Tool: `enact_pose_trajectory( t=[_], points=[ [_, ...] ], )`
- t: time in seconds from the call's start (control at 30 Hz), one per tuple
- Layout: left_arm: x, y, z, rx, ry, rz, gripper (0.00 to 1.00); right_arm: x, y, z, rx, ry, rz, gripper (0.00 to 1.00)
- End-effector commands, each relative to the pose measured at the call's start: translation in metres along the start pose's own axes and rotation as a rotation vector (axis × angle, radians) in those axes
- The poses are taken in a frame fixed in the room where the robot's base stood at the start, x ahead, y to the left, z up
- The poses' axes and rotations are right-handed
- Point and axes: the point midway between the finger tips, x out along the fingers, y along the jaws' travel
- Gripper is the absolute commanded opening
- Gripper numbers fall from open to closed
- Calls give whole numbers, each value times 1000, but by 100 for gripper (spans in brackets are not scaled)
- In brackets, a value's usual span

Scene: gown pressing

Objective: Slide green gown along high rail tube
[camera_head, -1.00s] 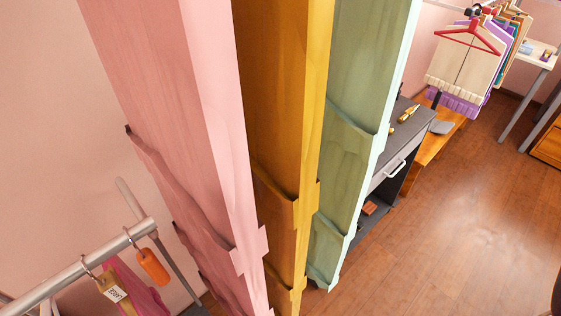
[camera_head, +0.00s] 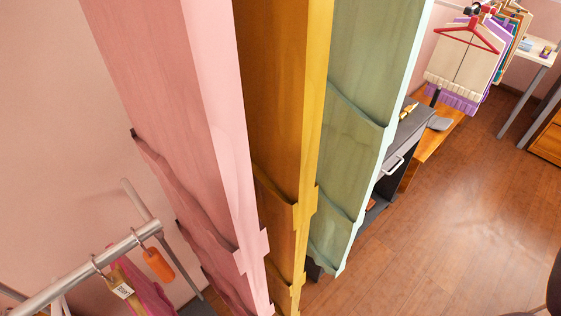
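The green gown (camera_head: 363,110) hangs in the upper middle of the head view, to the right of a yellow gown (camera_head: 283,110) and a pink gown (camera_head: 170,100). Its lower hem hangs over the floor. The tops of all three gowns are cut off by the upper edge of the picture, so the high rail tube and the hangers are hidden from view. Neither of my grippers can be made out in the frame.
A lower metal rail (camera_head: 85,272) with an orange tag (camera_head: 159,263) stands at lower left. A dark cabinet (camera_head: 405,145) and a wooden bench (camera_head: 432,148) stand behind the green gown. More garments (camera_head: 466,60) hang at upper right. The wooden floor (camera_head: 450,235) at right is open.

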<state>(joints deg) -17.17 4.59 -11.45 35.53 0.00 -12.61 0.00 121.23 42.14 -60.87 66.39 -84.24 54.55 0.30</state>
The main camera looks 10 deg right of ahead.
Motion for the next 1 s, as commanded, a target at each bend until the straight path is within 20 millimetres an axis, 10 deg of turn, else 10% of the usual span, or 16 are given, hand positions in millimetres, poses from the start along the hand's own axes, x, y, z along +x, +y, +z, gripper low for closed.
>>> enact_pose_trajectory(
  t=[0.9, 0.93, 1.0],
  points=[
    [1, 0, 0, 0, 0, 0, 40, -1, -2, -2, 0, -6, 1, 0],
    [1, 0, 0, 0, 0, 0, 40, -1, -2, -2, 0, -6, 1, 23],
    [1, 0, 0, 0, 0, 0, 40, -1, -2, -2, 0, -6, 1, 30]
  ],
)
